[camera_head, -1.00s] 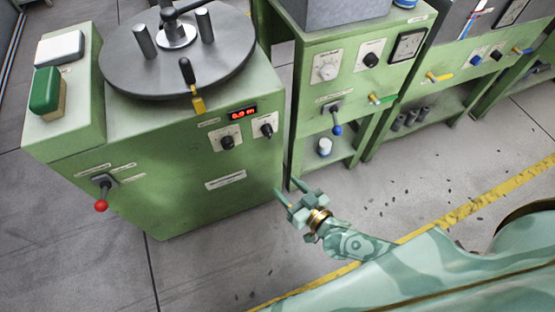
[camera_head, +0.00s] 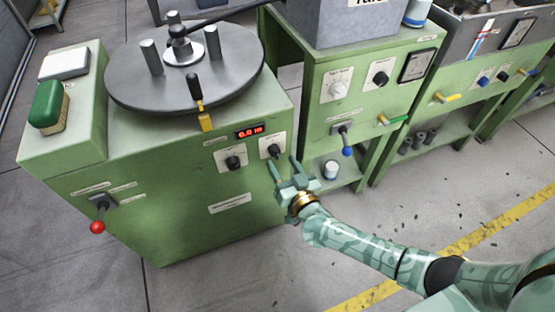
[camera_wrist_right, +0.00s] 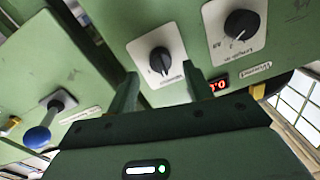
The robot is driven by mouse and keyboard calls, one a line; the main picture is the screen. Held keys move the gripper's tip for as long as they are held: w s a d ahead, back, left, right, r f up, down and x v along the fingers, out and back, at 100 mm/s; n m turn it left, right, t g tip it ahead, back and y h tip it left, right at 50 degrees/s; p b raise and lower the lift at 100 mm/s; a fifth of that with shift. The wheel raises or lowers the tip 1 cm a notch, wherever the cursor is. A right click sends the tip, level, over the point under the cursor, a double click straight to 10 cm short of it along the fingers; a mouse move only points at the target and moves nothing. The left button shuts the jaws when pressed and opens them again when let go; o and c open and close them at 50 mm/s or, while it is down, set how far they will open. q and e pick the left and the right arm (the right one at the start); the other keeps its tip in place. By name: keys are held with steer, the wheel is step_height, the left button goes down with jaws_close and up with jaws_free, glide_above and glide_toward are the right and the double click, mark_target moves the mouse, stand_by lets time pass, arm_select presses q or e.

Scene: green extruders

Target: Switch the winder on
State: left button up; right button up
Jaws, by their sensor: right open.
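The winder is the green cabinet (camera_head: 150,215) at the left in the head view, with a grey round plate (camera_head: 190,85) on top. Its front carries a red display (camera_head: 250,131), a left black knob (camera_head: 233,162) and a right black knob (camera_head: 272,151). My right gripper (camera_head: 281,160) is open and empty, just in front of and below the right knob. In the right wrist view, which is turned over, this knob (camera_wrist_right: 160,61) shows between my open fingers (camera_wrist_right: 161,72), apparently untouched. The left knob (camera_wrist_right: 241,25) lies to its upper right. My left gripper is out of view.
A red-balled lever (camera_head: 97,226) sticks out of the winder's lower left front. A neighbouring green bench (camera_head: 318,118) stands close on the right with a blue-balled lever (camera_head: 347,151) and yellow-green valve handle (camera_head: 391,120). Open floor (camera_head: 420,205) lies in front.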

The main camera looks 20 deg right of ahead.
mark_target(278, 157)
steer(key=shift+w+a+f+b, duration=0.15)
steer(key=shift+w+b, duration=0.15)
steer(key=shift+w, duration=1.25)
steer(key=shift+r, duration=0.2)
steer(key=c, duration=1)
